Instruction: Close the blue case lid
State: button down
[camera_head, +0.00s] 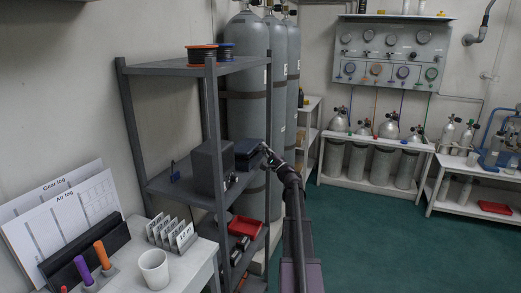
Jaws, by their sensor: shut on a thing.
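The dark blue case (246,159) sits on the middle shelf of the grey rack, towards its far end. It is small and dark here, and I cannot tell how far its lid (248,146) stands from the body. My gripper (264,150) is at the right side of the case, level with its upper part. It is shut on what looks like the edge of the lid. The fingertips are tiny in this view, and the exact contact is hidden.
A dark grey box (209,166) stands beside the case on the same shelf. Cable spools (202,54) sit on the top shelf and a red bin (244,227) below. Tall grey cylinders (248,100) stand close behind. Green floor (370,245) is clear to the right.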

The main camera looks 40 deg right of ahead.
jog(key=shift+s+f+b, duration=0.2)
jog(key=shift+f+b, duration=0.35)
jog(key=shift+f, duration=0.25)
jog(key=c, duration=1)
grip_release()
jog(key=shift+s, duration=0.1)
jog(key=shift+d, duration=0.15)
